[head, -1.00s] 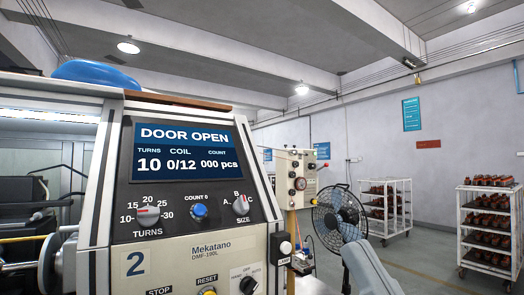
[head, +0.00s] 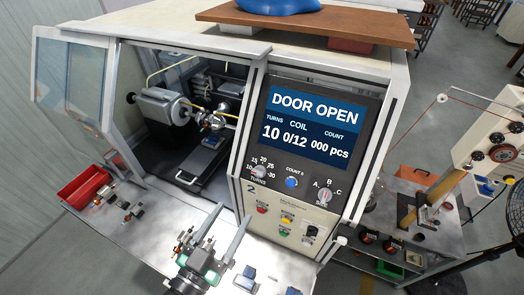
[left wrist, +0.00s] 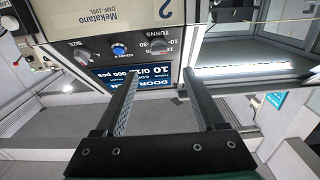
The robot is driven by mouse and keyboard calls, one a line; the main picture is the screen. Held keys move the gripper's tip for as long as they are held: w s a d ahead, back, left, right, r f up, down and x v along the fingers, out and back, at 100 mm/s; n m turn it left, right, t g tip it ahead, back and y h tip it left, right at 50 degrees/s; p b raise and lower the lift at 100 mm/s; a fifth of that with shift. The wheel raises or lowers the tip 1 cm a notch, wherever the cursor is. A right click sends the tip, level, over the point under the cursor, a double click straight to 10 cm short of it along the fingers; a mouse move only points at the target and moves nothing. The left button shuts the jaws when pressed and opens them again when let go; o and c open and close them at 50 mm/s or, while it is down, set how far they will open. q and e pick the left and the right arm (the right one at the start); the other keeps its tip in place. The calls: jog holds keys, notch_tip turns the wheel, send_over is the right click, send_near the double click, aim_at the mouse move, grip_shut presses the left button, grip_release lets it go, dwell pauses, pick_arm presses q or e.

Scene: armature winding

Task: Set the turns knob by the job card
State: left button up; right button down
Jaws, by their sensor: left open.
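The turns knob (head: 259,170) is a small grey knob on the machine's dark front panel, with marks from 10 to 30. The screen (head: 305,122) reads DOOR OPEN, turns 10, coil 0/12, count 000 pcs. My left gripper (head: 233,211) is open and empty, below and in front of the panel, apart from the knob. In the left wrist view, which is upside down, the knob (left wrist: 160,46) appears beyond and between the open fingers (left wrist: 160,74). No job card can be made out. My right gripper is not in view.
The blue count button (head: 292,182) and size knob (head: 324,195) are right of the turns knob. Red, yellow and green buttons sit below. The winding bay (head: 185,120) stands open at left. A red bin (head: 84,187) and small parts lie on the bench.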

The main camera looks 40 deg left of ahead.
aim_at(257, 174)
pick_arm(q)
jog(key=b+x, duration=0.1)
jog(key=x, duration=1)
jog(key=shift+d, duration=0.1)
jog(key=shift+w, duration=0.4)
grip_shut()
